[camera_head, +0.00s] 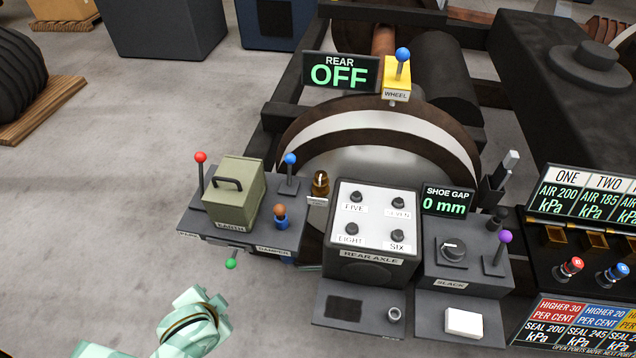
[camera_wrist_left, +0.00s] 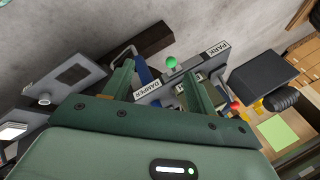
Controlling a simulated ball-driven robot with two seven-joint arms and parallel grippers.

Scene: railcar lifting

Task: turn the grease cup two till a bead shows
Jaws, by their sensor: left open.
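A small brass, amber-topped cup (camera_head: 320,183) stands between the left console and the rear axle panel in the head view, with a small label below it that I cannot read. I cannot tell whether it is grease cup two, and no bead can be made out on it. My left arm comes in at the bottom left of the head view, below the consoles and well apart from the cup. In the left wrist view my left gripper (camera_wrist_left: 158,74) is open, its green fingers apart with nothing held, near the DAMPER and PARK labels. My right gripper is not in view.
The left console (camera_head: 258,240) carries an olive EARTH box (camera_head: 234,196), and a green-knobbed lever (camera_head: 231,263) sticks out below its front edge. The rear axle panel (camera_head: 372,223) and the SLACK console (camera_head: 468,262) stand right of the cup.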

